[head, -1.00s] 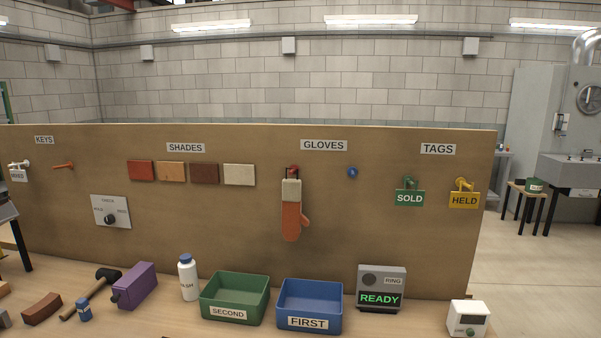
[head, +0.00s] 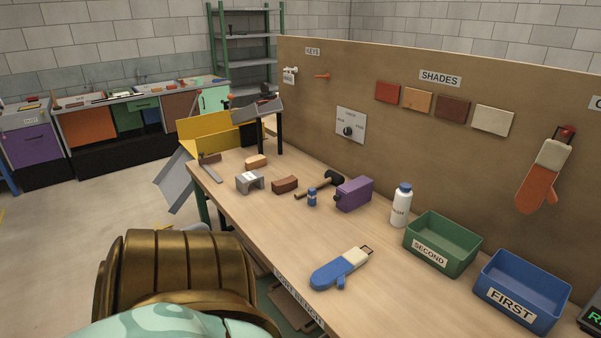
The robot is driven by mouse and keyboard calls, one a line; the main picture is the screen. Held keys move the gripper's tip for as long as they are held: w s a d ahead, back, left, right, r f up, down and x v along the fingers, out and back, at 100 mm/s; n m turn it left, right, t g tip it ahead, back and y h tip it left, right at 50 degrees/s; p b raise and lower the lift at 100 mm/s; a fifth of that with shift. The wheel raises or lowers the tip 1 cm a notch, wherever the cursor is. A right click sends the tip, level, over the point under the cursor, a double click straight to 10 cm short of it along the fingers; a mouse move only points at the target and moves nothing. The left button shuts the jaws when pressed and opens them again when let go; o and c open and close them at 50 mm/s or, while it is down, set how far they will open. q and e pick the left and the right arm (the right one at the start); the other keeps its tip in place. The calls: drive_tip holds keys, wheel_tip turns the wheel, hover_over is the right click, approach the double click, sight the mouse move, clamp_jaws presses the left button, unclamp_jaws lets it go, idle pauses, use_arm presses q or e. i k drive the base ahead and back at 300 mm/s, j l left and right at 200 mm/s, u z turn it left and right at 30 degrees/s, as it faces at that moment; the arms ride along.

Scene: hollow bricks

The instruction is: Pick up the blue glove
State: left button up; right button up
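The blue glove (head: 338,270) lies flat on the bench top near its front edge. It has a cream cuff and a dark hanging loop at its upper right end. Nothing touches it. Neither of my grippers shows in the head view. An orange glove (head: 537,190) with a cream cuff hangs from a red peg on the brown board.
A green SECOND bin (head: 442,243) and a blue FIRST bin (head: 523,291) stand right of the glove. The bench around the glove is clear.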

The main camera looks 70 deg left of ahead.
sight(336, 272)
drive_tip(key=u, duration=1.8)
